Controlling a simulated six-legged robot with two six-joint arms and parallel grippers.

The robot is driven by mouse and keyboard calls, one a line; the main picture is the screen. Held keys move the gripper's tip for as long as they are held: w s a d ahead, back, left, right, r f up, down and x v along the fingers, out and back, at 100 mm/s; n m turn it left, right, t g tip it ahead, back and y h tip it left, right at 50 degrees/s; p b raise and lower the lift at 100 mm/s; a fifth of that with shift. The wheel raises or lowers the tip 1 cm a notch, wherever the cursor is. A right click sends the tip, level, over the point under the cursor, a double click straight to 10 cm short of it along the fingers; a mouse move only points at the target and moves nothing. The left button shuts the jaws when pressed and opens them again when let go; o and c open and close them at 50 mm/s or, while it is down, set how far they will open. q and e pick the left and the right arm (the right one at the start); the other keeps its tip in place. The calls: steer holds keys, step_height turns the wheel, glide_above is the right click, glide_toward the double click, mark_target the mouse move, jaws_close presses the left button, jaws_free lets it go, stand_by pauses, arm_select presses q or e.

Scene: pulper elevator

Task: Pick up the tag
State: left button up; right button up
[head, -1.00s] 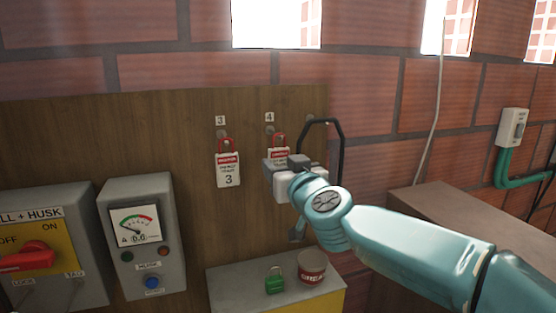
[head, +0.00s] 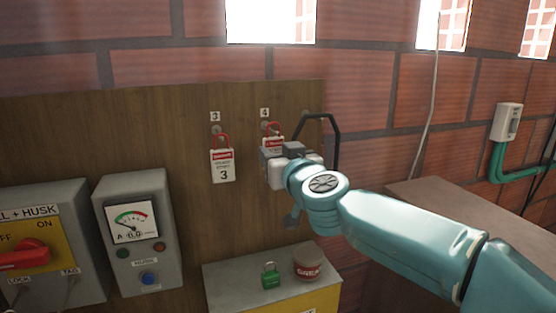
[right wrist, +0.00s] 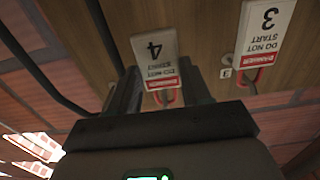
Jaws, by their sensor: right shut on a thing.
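The number 4 tag (head: 272,146) is a white card with a red band and a red loop at its top. It sits at the peg under the "4" label on the wooden board, slightly tilted. My right gripper (head: 272,158) is shut on it and covers its lower part. In the right wrist view the tag (right wrist: 158,55) shows upside down between the two fingers (right wrist: 160,85). I cannot tell whether the loop is still on the peg. The number 3 tag (head: 222,166) hangs on the peg to the left. My left gripper is out of view.
A black curved bar (head: 334,140) stands just right of my gripper. A meter box (head: 137,235) and a switch panel (head: 35,250) are at the left.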

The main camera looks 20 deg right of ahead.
steer(key=s, duration=1.8)
steer(key=shift+d, duration=0.3)
steer(key=shift+s, duration=0.15)
